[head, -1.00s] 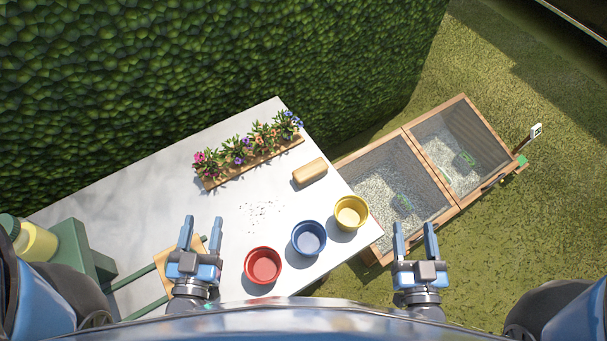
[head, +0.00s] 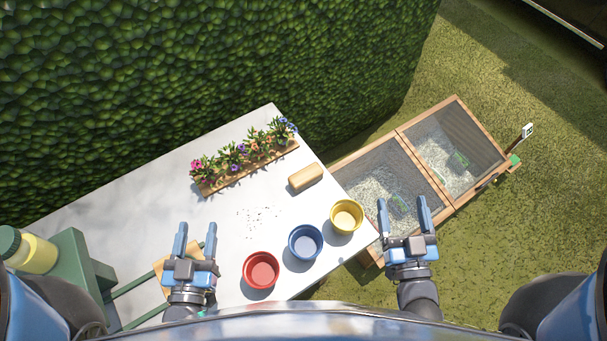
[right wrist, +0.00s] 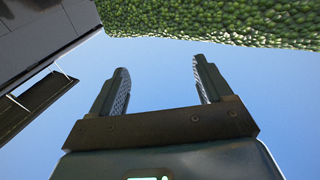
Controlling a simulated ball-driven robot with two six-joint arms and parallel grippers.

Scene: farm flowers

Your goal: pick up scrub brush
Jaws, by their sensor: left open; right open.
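A tan wooden block-shaped brush (head: 305,177), likely the scrub brush, lies on the white table (head: 160,197) behind the blue and yellow pots. Its bristles cannot be made out. My left gripper (head: 194,243) is open and empty at the table's front side, left of the red pot. My right gripper (head: 403,218) is open and empty, right of the yellow pot and beyond the table's right edge. In the right wrist view my right gripper (right wrist: 160,85) has its fingers apart with only sky between them. The brush does not show there.
Red (head: 261,270), blue (head: 305,242) and yellow (head: 346,216) pots line the table's right front edge. A flower planter (head: 245,172) stands at the back, dark crumbs (head: 262,217) in the middle. A wood-framed mesh enclosure (head: 387,160) is at right, a hedge (head: 200,70) behind.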

